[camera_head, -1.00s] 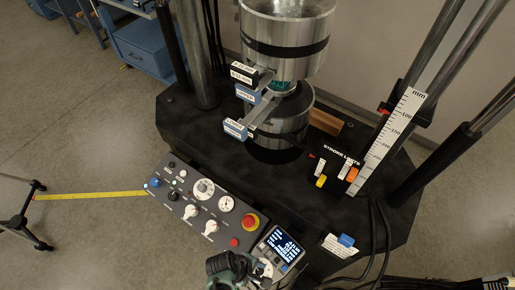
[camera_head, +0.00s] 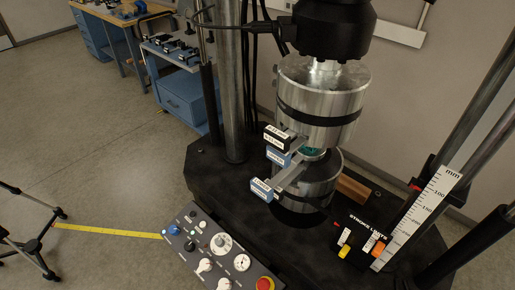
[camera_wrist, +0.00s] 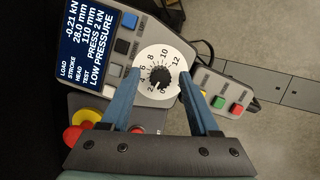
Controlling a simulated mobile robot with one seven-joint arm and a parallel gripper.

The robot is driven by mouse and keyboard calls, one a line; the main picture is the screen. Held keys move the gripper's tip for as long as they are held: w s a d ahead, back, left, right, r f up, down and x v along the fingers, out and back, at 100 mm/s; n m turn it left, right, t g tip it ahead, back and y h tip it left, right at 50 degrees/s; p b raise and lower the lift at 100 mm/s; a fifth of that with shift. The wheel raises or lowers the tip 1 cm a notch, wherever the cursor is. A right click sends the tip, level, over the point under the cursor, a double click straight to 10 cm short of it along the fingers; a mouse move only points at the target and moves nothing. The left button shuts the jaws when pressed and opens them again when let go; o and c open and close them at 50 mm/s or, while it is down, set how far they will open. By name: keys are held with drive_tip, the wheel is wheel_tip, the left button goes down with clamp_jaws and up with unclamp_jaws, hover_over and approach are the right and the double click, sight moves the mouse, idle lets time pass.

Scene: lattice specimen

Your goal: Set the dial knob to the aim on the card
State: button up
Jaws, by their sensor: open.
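The black dial knob (camera_wrist: 160,77) sits on a white round dial face (camera_wrist: 147,61) with numbers from 0 to 12 in the wrist view. Its pointer seems to face the low end near 0 and 2, but the exact mark is too small to read. My gripper (camera_wrist: 160,73) is open, its blue fingers to the left and right of the knob with gaps on both sides. I see no aim card that I can identify. The head view shows neither my gripper nor this dial.
A display (camera_wrist: 91,40) beside the dial reads -0.21 kN, 28.0 mm, 110 mm, PRESS 2 kN, LOW PRESSURE. A red emergency button (camera_wrist: 75,138) and a pendant with green and red buttons (camera_wrist: 226,98) are close. The press (camera_head: 318,100) stands behind the control panel (camera_head: 188,251).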

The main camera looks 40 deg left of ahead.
drive_tip(key=v, duration=1.3)
drive_tip(key=shift+p, duration=0.3)
drive_tip(key=shift+f, duration=0.15)
idle(0.4)
